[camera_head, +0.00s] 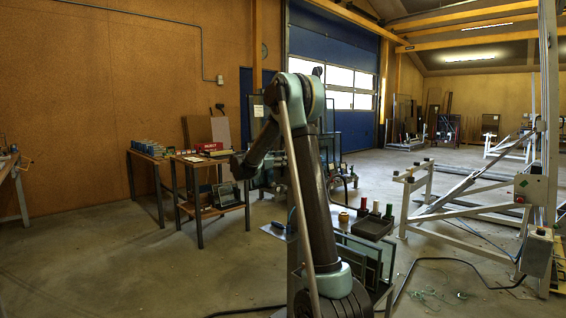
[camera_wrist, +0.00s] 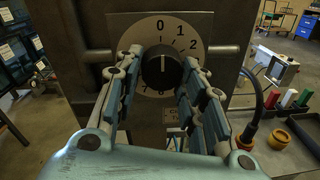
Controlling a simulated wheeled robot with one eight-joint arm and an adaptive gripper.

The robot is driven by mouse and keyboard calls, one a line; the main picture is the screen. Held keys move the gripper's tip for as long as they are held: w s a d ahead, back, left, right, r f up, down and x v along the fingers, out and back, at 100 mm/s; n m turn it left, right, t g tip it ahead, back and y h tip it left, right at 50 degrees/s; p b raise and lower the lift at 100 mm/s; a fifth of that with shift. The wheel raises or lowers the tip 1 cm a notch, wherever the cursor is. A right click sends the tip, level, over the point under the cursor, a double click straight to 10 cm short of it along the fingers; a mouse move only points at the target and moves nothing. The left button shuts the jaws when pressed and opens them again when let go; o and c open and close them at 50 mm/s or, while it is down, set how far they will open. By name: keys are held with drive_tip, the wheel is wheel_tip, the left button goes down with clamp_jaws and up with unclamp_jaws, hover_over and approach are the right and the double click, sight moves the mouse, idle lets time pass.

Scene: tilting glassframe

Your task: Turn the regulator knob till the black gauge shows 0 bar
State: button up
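The regulator knob (camera_wrist: 163,68) is black and round, with a pale line that stands nearly upright, towards the 0. It sits in the middle of a pale dial plate (camera_wrist: 197,50) with black numbers, 0 at the top and 1 and 2 to its right. My gripper (camera_wrist: 162,70) has one finger on each side of the knob, very close to it. I cannot tell whether the fingers press on it. The fingers cover parts of the dial. I cannot make out a separate black gauge. In the head view I cannot make out the knob or my fingertips.
A black cable (camera_wrist: 259,90) runs right of the dial. A white steel frame (camera_head: 415,205) stands at the right. Floor at the left is clear.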

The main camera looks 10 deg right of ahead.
drive_tip(key=shift+o, duration=1.3)
drive_tip(key=v, duration=1.2)
